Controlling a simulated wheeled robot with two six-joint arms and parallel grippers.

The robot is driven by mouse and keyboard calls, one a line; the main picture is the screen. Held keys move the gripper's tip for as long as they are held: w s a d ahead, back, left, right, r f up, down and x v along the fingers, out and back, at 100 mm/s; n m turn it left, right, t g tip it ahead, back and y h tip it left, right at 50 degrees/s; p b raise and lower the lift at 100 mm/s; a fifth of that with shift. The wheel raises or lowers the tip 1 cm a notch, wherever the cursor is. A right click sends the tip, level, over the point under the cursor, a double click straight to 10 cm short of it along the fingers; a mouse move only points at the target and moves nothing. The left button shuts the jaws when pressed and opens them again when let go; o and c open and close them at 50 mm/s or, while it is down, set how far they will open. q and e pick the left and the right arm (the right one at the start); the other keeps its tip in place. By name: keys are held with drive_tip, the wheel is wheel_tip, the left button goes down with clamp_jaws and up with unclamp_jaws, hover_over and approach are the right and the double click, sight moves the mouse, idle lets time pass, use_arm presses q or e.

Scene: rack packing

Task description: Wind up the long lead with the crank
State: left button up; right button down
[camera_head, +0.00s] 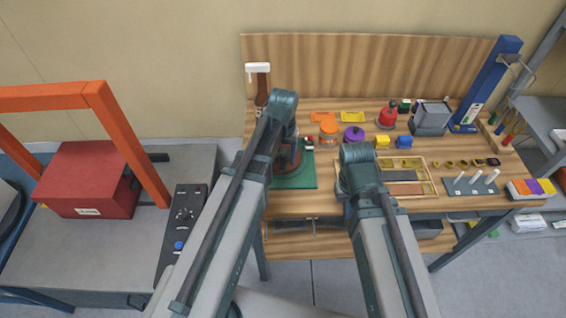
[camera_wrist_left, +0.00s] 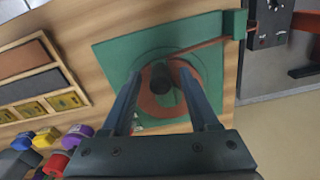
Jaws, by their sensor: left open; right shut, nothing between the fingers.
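The winder sits on a green base plate (camera_head: 300,178) at the left end of the wooden table, mostly hidden by my left arm. A brown lead (camera_wrist_left: 205,46) runs from the reel to a green post (camera_wrist_left: 236,23) at the plate's edge. My left gripper (camera_wrist_left: 160,88) is open above the reel, its fingers on either side of the knob. My right gripper (camera_head: 346,195) is shut and empty, largely hidden by its arm.
A wooden tray (camera_head: 428,187) with compartments lies right of the winder. An orange-lidded jar (camera_head: 328,130), a purple-topped thing (camera_head: 353,137), a red bell-shaped thing (camera_head: 387,115) and a grey block (camera_head: 431,118) stand behind. A side bench with a red box (camera_head: 88,180) is at left.

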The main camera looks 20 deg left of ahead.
use_arm(q)
clamp_jaws()
idle(0.3)
idle(1.2)
